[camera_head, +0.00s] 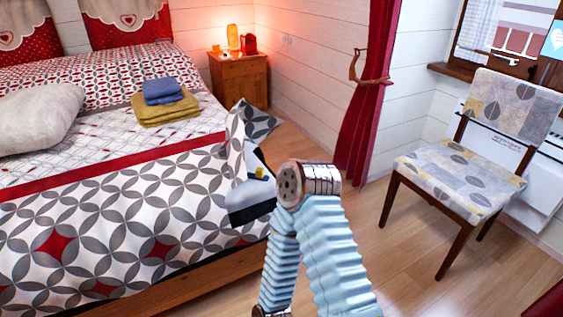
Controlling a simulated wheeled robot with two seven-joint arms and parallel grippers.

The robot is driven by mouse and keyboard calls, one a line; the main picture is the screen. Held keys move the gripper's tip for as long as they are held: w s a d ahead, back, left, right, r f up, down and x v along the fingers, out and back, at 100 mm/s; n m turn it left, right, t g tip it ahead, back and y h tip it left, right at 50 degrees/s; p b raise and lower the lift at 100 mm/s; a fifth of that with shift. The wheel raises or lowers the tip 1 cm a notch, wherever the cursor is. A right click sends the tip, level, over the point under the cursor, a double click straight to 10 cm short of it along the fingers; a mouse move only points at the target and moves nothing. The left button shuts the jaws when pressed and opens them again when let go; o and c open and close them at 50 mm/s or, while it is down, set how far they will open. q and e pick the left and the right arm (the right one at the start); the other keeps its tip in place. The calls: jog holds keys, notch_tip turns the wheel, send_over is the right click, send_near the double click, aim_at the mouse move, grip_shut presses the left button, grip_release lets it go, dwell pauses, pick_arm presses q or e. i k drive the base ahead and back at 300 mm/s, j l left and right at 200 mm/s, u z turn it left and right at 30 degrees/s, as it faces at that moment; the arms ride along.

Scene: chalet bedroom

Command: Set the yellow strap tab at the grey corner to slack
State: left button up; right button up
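A small yellow tab (260,173) shows at the bed's near right corner, just left of my arm. It lies against a dark and white hanging piece of bedding (250,200); its exact position, slack or tight, is too small to tell. A grey patterned corner of cloth (253,121) sticks up above it. A pale blue ribbed arm of mine rises from the bottom middle, its metal joint close to the tab in the picture and covering part of the area to its right. No gripper fingers of either hand show.
The bed (110,215) fills the left side, with folded towels (165,108) and a pale cushion (38,118) on it. A wooden nightstand (240,80) stands behind. A patterned chair (460,175) stands right. Wooden floor (380,245) between bed and chair is clear.

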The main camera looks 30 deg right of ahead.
aim_at(259, 171)
jog(key=z, duration=0.95)
